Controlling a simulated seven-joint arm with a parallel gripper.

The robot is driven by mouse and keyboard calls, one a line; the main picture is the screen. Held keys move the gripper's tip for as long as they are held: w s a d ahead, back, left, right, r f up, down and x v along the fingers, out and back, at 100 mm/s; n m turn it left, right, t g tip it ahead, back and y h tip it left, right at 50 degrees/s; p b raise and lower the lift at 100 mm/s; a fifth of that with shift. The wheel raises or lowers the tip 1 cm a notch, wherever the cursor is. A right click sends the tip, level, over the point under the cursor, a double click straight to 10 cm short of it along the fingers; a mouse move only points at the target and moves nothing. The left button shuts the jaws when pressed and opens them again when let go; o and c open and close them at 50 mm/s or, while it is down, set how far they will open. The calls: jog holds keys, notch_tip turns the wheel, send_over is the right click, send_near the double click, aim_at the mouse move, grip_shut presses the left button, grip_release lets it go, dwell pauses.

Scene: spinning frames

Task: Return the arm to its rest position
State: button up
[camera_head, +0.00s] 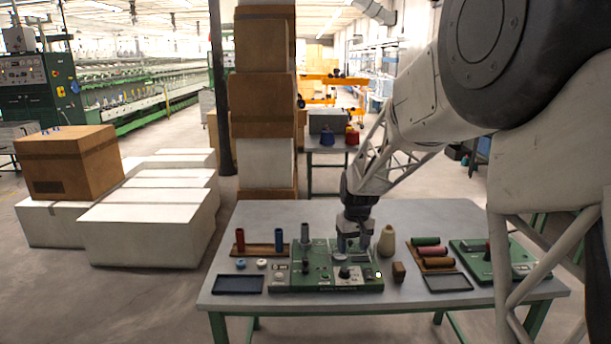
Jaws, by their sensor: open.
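My arm comes in from the right side of the view and reaches down over the grey table (400,210). My gripper (345,248) is open and points down, just above the right part of the green control panel (310,284). The panel carries knobs, buttons and upright grey posts. A dark knob (344,272) shows just below the gripper. I cannot tell whether the fingers touch anything on the panel. Nothing visible is held.
Coloured spools (432,252) lie on a rack further right, near a second green panel (500,262). Red and blue bobbins (279,239) stand at left. Dark trays (239,284) lie along the front.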

jog(key=s+d+r+m, duration=0.1)
jog(key=s+r, duration=0.3)
jog(key=s, duration=0.4)
jog(key=s+d+r+t, duration=0.1)
jog(key=s+r, duration=0.3)
jog(key=s, duration=0.3)
jog(key=s+d+r+m, duration=0.1)
jog(key=s+r, duration=0.3)
jog(key=s, duration=0.4)
jog(key=s+d+f+m+t, duration=0.1)
jog(key=s, duration=1.9)
jog(key=shift+s+h, duration=0.3)
jog(key=shift+s, duration=0.1)
